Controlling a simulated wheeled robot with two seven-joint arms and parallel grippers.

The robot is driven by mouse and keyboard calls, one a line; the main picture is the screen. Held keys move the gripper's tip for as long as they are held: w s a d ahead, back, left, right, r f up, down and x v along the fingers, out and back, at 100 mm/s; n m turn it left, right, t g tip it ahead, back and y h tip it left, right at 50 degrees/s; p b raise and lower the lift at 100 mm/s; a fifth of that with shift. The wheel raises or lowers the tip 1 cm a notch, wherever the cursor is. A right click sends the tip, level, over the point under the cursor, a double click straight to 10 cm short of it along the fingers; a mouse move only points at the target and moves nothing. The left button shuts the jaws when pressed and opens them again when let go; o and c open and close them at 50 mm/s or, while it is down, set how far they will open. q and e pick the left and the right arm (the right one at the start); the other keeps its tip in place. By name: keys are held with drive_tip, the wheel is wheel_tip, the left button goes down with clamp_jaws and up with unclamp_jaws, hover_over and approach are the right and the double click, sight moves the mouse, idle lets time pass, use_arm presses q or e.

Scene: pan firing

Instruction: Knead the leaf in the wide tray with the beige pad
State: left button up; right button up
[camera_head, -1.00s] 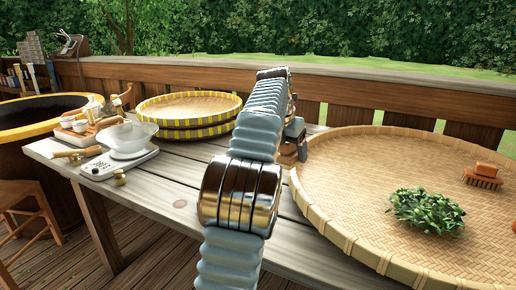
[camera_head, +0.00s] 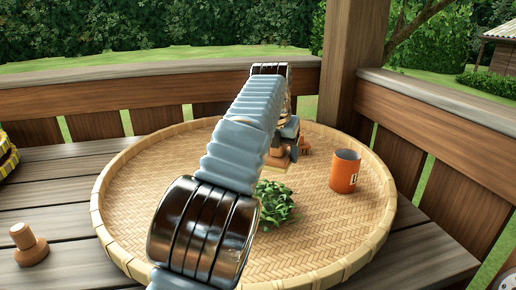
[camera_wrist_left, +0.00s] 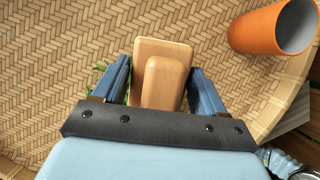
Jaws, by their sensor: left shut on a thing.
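The wide tray (camera_head: 125,205) is a round woven tray with a pale rim on the table. The leaf (camera_head: 276,205) is a loose green heap on it, partly hidden behind my left arm. My left gripper (camera_head: 284,145) is over the tray, beyond the leaf in the head view. It is shut on the beige pad (camera_head: 277,160), a wooden block with a handle. In the left wrist view the pad (camera_wrist_left: 160,75) sits between both fingers, with bits of leaf (camera_wrist_left: 99,69) showing beside the left finger. I cannot tell whether the pad touches the tray. My right gripper is not in view.
An orange cup (camera_head: 345,171) stands in the tray to the right of the leaf. A wooden knob-shaped piece (camera_head: 29,246) stands on the table at left. A wooden railing (camera_head: 130,90) and post (camera_head: 350,65) border the table.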

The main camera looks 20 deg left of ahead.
use_arm(q)
drive_tip(key=shift+d, duration=0.15)
drive_tip(key=shift+f+b, duration=0.55)
drive_tip(key=shift+f, duration=0.25)
